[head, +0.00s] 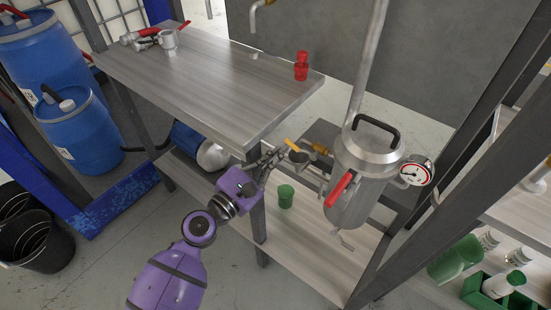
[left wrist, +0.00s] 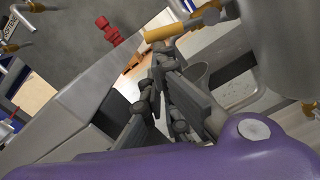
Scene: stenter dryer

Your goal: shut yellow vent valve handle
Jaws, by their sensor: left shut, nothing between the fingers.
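The yellow vent valve handle (head: 291,144) is a small yellow lever beside the steel vessel, just past the table's near corner. In the left wrist view the yellow handle (left wrist: 167,33) lies crosswise just beyond the fingertips. My left gripper (head: 277,154) is shut and empty, with its tips close to the handle. In the left wrist view the grey fingers of my left gripper (left wrist: 163,62) are together; I cannot tell whether they touch the handle. The valve body is partly hidden by the fingers. My right gripper is not in view.
The steel vessel (head: 366,155) with a red lever (head: 339,189) and a dial gauge (head: 416,171) stands right of the gripper. The table (head: 215,75) edge is close on the left. A green cup (head: 285,196) sits on the shelf below, and a red part (head: 301,66) on the tabletop.

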